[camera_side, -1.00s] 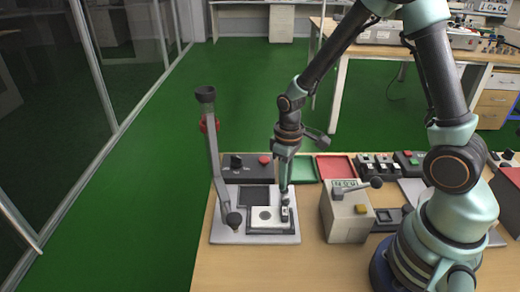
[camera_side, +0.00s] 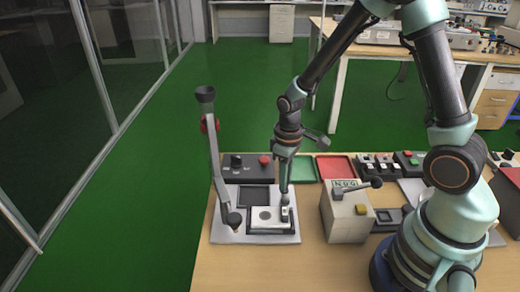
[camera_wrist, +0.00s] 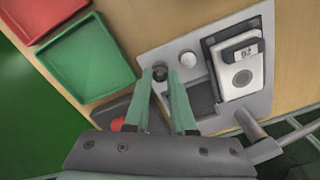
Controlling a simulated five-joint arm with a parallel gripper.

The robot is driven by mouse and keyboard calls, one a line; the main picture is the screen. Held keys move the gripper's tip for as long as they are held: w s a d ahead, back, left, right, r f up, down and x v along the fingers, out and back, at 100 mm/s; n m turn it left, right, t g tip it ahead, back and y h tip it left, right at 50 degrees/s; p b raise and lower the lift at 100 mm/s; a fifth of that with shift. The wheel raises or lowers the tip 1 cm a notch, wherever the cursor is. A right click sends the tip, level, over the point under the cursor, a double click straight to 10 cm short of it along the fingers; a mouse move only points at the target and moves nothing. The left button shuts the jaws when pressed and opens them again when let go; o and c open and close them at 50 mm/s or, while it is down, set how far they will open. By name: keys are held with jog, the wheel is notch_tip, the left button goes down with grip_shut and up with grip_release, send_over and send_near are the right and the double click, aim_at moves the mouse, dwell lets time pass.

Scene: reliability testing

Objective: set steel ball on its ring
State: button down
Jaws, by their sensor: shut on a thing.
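My gripper (camera_wrist: 161,76) is closed on a small dark-grey round thing (camera_wrist: 160,72), which I take to be the steel ball; its tips hide part of it. In the side view my gripper (camera_side: 284,194) points down over the right part of the grey fixture plate (camera_side: 222,238). A pale round thing (camera_wrist: 188,60) shows beside the right finger in the wrist view. A white block (camera_wrist: 253,73) carries a grey circular mark (camera_wrist: 243,78), also seen in the side view (camera_side: 265,215). I cannot tell which of these round features is the ring, nor the ball's height above the plate.
A tall lever (camera_side: 214,160) stands at the fixture's left. A grey box with a handle (camera_side: 345,212) stands to the right. Behind are a dark panel with a red button (camera_side: 264,160), a green tray (camera_side: 304,172) and a red tray (camera_side: 335,167).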

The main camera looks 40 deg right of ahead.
jog(key=shift+f, duration=0.45)
dwell(0.6)
jog(key=c, duration=0.7)
grip_release()
jog(key=shift+r, duration=3)
jog(key=shift+r, duration=0.4)
jog(key=s+r+m+t, duration=0.1)
jog(key=s+r+t, duration=0.1)
jog(key=r, duration=0.3)
jog(key=s+r+m+t, duration=0.1)
jog(key=s+r, duration=0.1)
jog(key=r, duration=0.4)
jog(key=s+r+m+t, duration=0.1)
jog(key=s+r+t, duration=0.1)
jog(key=r, duration=0.3)
jog(key=shift+s+a+r+t, duration=0.2)
jog(key=shift+s+a+t, duration=0.1)
jog(key=shift+s, duration=0.2)
